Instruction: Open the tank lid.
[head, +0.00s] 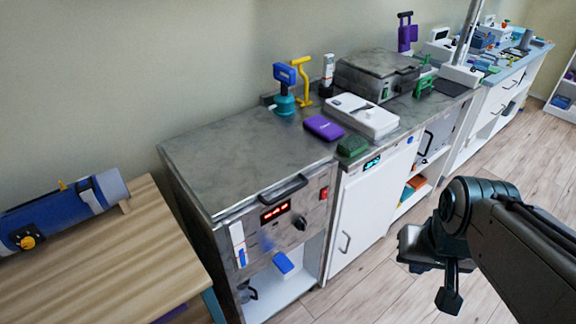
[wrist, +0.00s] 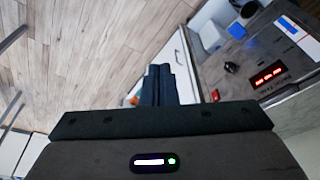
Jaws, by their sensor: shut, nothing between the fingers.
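The grey metal tank (head: 255,225) stands left of centre in the head view, with a red-lit display and a dark knob on its front. Its broad, marbled grey lid (head: 240,155) lies flat and closed on top. A dark bar handle (head: 284,190) sits at the lid's front edge. My gripper (head: 430,270) is to the right of the tank, out in front of the cabinets and apart from the handle. In the wrist view its two dark fingers (wrist: 160,78) are together and empty.
A wooden table (head: 95,255) with a blue cylinder device (head: 60,215) stands left of the tank. A purple box (head: 324,127), a green block (head: 352,146) and a white case (head: 362,115) lie right of the lid. The wood floor (head: 375,265) before the cabinets is clear.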

